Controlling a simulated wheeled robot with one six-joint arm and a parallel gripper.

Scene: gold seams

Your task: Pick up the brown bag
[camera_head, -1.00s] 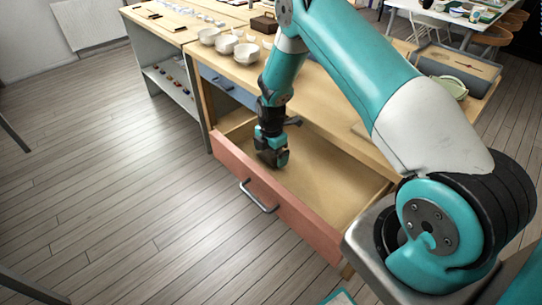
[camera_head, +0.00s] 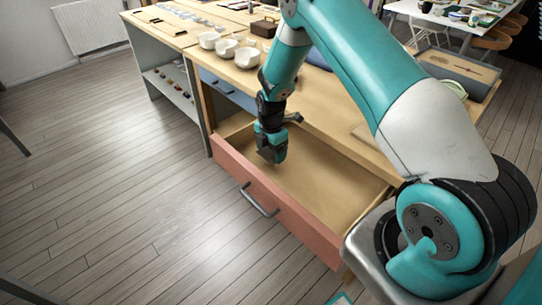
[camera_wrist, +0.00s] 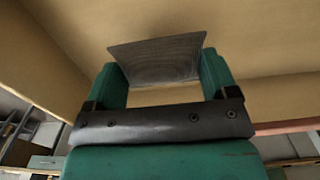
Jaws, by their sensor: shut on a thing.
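My gripper (camera_head: 271,158) points down into the open drawer (camera_head: 325,185) with the salmon front. In the wrist view, my gripper (camera_wrist: 165,75) has its two green fingers shut on a flat, dark grey-brown piece with fine lines, which I take for the brown bag (camera_wrist: 158,60). It spans the gap between the fingers and sticks out past their tips. In the head view the bag cannot be told apart from the dark gripper. The drawer floor around the gripper looks bare.
White bowls (camera_head: 226,47) stand on the wooden bench (camera_head: 335,92) behind the drawer, with a brown box (camera_head: 264,26) beyond them. The drawer walls surround my gripper. A tray (camera_head: 455,70) is at the right. The floor (camera_head: 110,190) at the left is clear.

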